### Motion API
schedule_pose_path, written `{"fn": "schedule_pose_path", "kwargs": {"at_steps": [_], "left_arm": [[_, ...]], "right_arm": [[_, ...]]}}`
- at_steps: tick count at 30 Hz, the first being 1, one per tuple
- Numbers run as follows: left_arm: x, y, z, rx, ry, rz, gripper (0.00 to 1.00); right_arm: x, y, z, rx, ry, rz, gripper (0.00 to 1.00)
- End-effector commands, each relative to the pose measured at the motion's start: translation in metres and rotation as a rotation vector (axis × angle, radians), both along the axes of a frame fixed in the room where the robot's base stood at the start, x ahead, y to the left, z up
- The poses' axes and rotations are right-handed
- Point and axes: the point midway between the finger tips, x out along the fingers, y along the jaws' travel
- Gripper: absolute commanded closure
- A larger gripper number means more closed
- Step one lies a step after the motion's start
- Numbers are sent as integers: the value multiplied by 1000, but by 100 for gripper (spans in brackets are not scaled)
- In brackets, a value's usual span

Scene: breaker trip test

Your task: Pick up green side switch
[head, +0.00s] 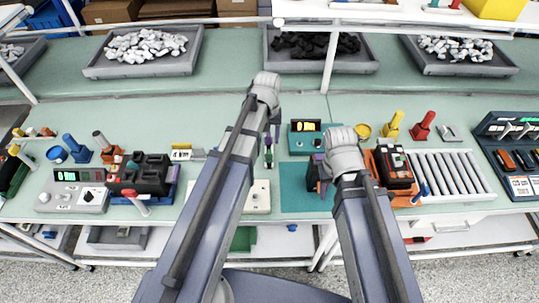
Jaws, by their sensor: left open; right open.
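A small dark and green piece (268,157) stands at the middle of the bench, just below my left gripper (272,136). It may be the green side switch, but it is too small to be sure. My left gripper is open and points down, and I cannot tell whether its fingers touch the piece. My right gripper (321,172) is open over the teal mat (300,203), beside a dark block (312,178). My forearms hide parts of the bench around both grippers.
A device with a yellow display (305,140) stands between the grippers. A black fixture (150,172) and grey control box (72,199) are at left. An orange-based device (397,168) and roller rack (448,175) are at right. Trays of parts (92,70) line the back.

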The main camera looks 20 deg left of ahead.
Motion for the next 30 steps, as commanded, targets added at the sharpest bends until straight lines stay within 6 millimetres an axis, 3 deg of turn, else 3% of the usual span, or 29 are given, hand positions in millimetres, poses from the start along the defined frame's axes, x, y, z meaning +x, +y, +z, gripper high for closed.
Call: {"fn": "schedule_pose_path", "kwargs": {"at_steps": [6,16,27,30], "left_arm": [[-1,-1,-23,0,0,0,43],[-2,-1,-29,0,0,0,43],[-8,-5,-72,0,0,0,43],[-8,-5,-76,0,0,0,43]], "right_arm": [[0,0,-23,0,0,-1,50],[0,0,-29,0,0,-1,50],[0,0,-72,0,0,-1,50],[0,0,-75,0,0,-1,50]]}}
